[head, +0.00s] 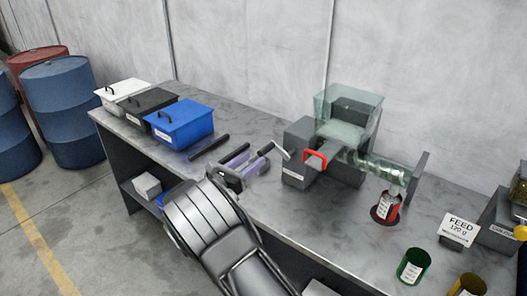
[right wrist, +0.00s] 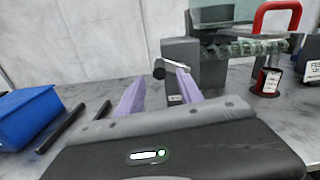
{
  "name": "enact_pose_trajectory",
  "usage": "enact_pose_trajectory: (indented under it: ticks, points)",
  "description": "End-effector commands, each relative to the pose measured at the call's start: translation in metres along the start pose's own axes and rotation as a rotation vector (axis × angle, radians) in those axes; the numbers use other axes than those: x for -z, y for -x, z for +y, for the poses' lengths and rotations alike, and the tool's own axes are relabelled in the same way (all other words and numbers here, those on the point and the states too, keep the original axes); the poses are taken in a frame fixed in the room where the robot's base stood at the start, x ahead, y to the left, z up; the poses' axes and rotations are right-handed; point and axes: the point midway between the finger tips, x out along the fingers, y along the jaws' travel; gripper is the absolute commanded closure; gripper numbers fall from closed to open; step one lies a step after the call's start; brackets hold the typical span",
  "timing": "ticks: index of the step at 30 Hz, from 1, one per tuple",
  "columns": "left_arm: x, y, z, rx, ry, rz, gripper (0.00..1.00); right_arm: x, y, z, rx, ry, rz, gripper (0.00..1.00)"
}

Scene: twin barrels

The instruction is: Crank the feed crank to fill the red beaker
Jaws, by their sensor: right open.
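The feed crank (head: 277,149) is a grey bent arm on the left side of the feeder's grey box (head: 299,150). In the right wrist view the crank (right wrist: 174,67) shows a dark-ended grip and appears between my finger lines, just ahead. My right gripper (head: 254,156) is open and empty, left of the crank and apart from it as far as I can tell. Its purple fingers (right wrist: 158,88) point at the crank. The red beaker (head: 387,207) stands on a dark round spot under the outlet of the clear feed tube (head: 384,170). Its contents cannot be made out.
A red U-shaped handle (head: 316,158) sits on the feeder's front, right of the crank. Dark bars (head: 209,147) lie left of my gripper. Blue, black and white bins stand far left. A green beaker (head: 413,265) and a FEED 120 g sign (head: 459,229) stand right.

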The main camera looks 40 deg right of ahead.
Motion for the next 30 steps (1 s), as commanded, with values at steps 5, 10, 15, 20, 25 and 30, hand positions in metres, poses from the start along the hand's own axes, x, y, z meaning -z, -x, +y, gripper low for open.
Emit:
enact_pose_trajectory:
  ticks: [5, 10, 15, 20, 25, 30]
  points:
    - [-0.001, 0.009, 0.003, 0.003, 0.002, -0.002, 0.57, -0.002, -0.028, -0.001, 0.003, 0.0, 0.0, 0.57]
    - [-0.002, 0.014, 0.004, 0.005, 0.003, -0.004, 0.57, -0.002, -0.053, -0.001, 0.002, 0.0, -0.001, 0.57]
    - [-0.002, 0.015, 0.004, 0.006, 0.004, -0.005, 0.57, -0.001, -0.064, 0.0, 0.0, -0.001, 0.0, 0.57]
    - [-0.002, 0.015, 0.004, 0.006, 0.004, -0.005, 0.57, 0.0, -0.064, 0.0, 0.0, -0.001, 0.001, 0.57]
    - [-0.002, 0.015, 0.004, 0.006, 0.004, -0.005, 0.57, 0.0, -0.064, 0.0, 0.0, -0.001, 0.0, 0.63]
    - [-0.002, 0.015, 0.004, 0.006, 0.004, -0.005, 0.57, 0.0, -0.064, 0.0, 0.0, -0.001, 0.0, 0.77]
